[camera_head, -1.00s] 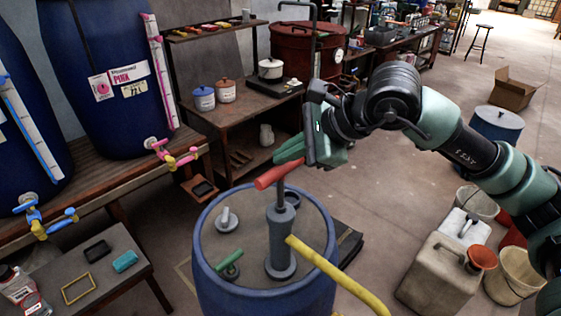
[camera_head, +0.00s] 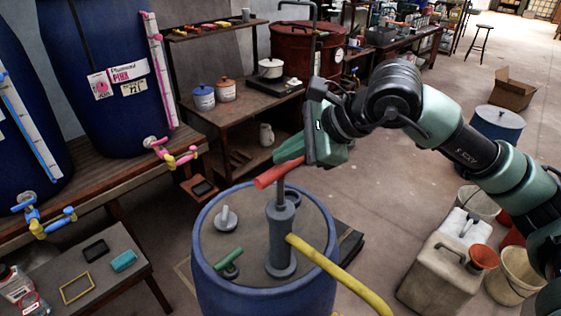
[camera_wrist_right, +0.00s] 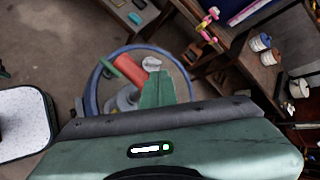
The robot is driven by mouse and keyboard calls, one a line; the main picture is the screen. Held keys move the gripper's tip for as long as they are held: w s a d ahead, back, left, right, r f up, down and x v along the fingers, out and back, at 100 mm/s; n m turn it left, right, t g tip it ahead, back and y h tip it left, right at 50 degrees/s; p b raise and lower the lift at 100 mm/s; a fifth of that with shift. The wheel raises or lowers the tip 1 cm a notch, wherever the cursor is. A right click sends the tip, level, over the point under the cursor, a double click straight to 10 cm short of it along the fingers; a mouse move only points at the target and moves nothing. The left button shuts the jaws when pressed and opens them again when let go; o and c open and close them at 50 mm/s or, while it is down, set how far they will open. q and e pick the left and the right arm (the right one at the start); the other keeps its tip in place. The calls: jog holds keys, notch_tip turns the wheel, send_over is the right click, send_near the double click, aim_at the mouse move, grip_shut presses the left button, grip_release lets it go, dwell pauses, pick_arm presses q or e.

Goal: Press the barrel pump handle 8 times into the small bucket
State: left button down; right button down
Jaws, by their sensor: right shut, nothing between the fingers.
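The pump's red handle (camera_head: 280,172) sits on a thin rod above the grey pump body (camera_head: 281,240), which stands on the blue barrel (camera_head: 208,285). A yellow spout hose (camera_head: 335,268) runs from the pump down to the lower right, out of frame. My right gripper (camera_head: 285,165) is shut and empty, with its green fingers at the red handle; whether they touch it I cannot tell. The right wrist view shows the fingers (camera_wrist_right: 158,88) beside the red handle (camera_wrist_right: 131,70). The small bucket at the hose's end is not in view. My left gripper is not in view.
A grey cap (camera_head: 227,218) and a green-handled fitting (camera_head: 229,260) sit on the barrel lid. A beige canister (camera_head: 438,270) with a red funnel and several buckets stand at the right. Blue vats on a wooden bench stand at the left.

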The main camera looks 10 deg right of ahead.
jog(key=shift+s+f+b, duration=0.1)
jog(key=shift+f+b, duration=3.2)
jog(key=shift+f, duration=0.15)
dwell(2.5)
jog(key=shift+r, duration=0.1)
jog(key=shift+r+p, duration=1.95)
jog(key=shift+r, duration=1.65)
